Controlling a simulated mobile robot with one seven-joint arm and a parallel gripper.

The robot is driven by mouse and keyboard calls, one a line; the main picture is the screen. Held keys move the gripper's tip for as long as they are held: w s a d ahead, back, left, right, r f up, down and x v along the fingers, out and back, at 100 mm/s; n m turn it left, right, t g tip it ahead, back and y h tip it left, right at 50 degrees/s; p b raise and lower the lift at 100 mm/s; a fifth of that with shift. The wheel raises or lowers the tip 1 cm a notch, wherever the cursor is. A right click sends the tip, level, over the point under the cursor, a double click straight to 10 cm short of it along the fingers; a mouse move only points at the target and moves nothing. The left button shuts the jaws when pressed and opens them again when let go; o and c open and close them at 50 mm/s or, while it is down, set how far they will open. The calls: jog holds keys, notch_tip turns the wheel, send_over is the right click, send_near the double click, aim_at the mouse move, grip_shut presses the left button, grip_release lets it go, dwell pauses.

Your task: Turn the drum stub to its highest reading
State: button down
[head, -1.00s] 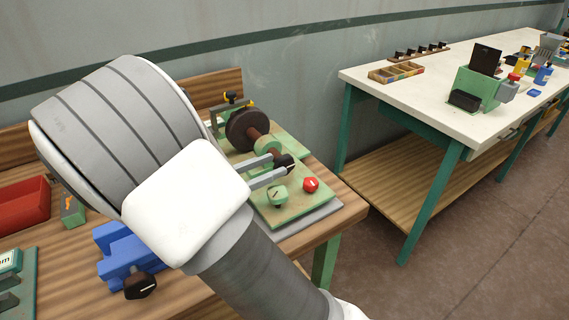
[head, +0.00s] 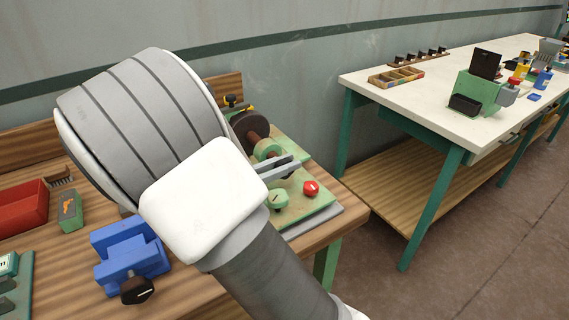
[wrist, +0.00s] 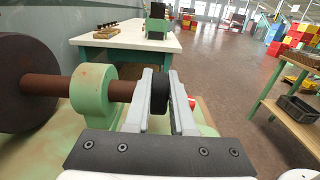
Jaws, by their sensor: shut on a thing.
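The drum sorter stands on a green base plate (head: 309,208) at the bench's right end. It has a dark drum (head: 246,128) on a brown shaft (wrist: 54,85), which runs through a green bearing block (wrist: 93,88). The dark stub (wrist: 160,92) is at the shaft's right end. My gripper (wrist: 163,80) is shut on the stub, with one finger on each side. In the head view my gripper (head: 290,167) partly covers the stub. I cannot read any marking on the stub.
A red knob (head: 311,188) and a green dial knob (head: 277,198) sit on the base plate near my gripper. A blue vise (head: 130,254) and red bin (head: 22,208) are further left. A white-topped table (head: 420,100) stands beyond a floor gap.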

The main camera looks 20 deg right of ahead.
jog(key=shift+r+p, duration=0.15)
jog(key=shift+p, duration=0.45)
jog(key=y+p, duration=0.2)
jog(key=p, duration=0.1)
jog(key=shift+d+r+g, duration=0.1)
jog(key=shift+r+g, duration=0.15)
jog(key=shift+g, duration=0.05)
jog(key=y+p, duration=0.2)
jog(key=p, duration=0.2)
jog(key=shift+d+g+p, duration=0.15)
jog(key=shift+g+p, duration=0.25)
jog(key=y+p, duration=0.1)
jog(key=p, duration=0.1)
jog(key=g+y+p, duration=0.1)
jog(key=y+p, duration=0.1)
jog(key=shift+w+d+f, duration=0.1)
jog(key=shift+d+f, duration=0.05)
jog(key=shift+f, duration=0.05)
jog(key=y+p, duration=0.2)
jog(key=p, duration=0.1)
jog(key=shift+f+g, duration=0.3)
jog(key=shift+f+y, duration=0.15)
jog(key=shift+y, duration=0.15)
jog(key=c, duration=0.8)
grip_release()
jog(key=shift+o, duration=0.2)
